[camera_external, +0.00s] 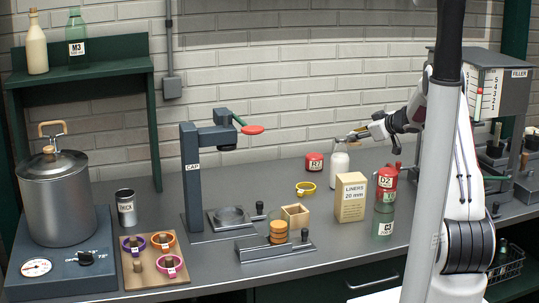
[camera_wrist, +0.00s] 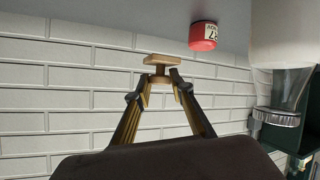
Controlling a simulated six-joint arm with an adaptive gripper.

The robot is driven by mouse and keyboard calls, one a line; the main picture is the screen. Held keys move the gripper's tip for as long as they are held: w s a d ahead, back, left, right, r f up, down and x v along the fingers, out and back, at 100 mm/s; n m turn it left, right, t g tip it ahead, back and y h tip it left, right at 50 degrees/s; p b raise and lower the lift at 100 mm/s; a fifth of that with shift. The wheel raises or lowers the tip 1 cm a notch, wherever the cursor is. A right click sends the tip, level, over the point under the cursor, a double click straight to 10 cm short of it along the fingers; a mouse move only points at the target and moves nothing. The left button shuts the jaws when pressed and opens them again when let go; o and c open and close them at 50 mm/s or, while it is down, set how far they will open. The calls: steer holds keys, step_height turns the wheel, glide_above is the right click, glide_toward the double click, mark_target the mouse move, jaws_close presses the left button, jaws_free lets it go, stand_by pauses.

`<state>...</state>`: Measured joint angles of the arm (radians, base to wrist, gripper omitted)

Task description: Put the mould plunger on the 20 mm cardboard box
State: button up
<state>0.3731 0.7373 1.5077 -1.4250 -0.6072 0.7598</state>
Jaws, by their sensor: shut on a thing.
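The mould plunger (camera_wrist: 158,64) is a small pale wooden piece with a flat plate and a short stem, seen in the wrist view. My gripper (camera_wrist: 159,83) is shut on its stem. In the external view my gripper (camera_external: 357,133) is raised above the bench, behind and above the cardboard box, close to the top of a white bottle. The plunger is too small there to make out clearly. The cardboard box (camera_external: 350,198), marked "LINERS 20 mm", stands upright on the bench. Its top looks bare, and the gripper is apart from it.
The white bottle (camera_external: 339,168) stands behind the box. Red and green containers, D2 (camera_external: 387,181) and M3 (camera_external: 383,222), stand right of it.

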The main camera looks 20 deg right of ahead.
steer(key=shift+r, duration=0.1)
steer(key=shift+d+r, duration=0.2)
steer(key=shift+r, duration=0.3)
steer(key=s+a+r, duration=0.2)
steer(key=s+r, duration=0.7)
steer(key=r, duration=0.5)
steer(key=s+a+f+n+g+y, duration=0.1)
steer(key=s+a+n+y, duration=0.1)
steer(key=s+a, duration=0.5)
steer(key=s+a+n+g+y, duration=0.2)
steer(key=s+a, duration=0.5)
steer(key=s, duration=0.6)
steer(key=shift+s+f+n+y, duration=0.4)
steer(key=shift+n+y, duration=0.1)
steer(key=shift+n, duration=0.2)
steer(key=shift+f, duration=0.15)
steer(key=shift+w+d+f, duration=0.1)
steer(key=shift+f, duration=2.95)
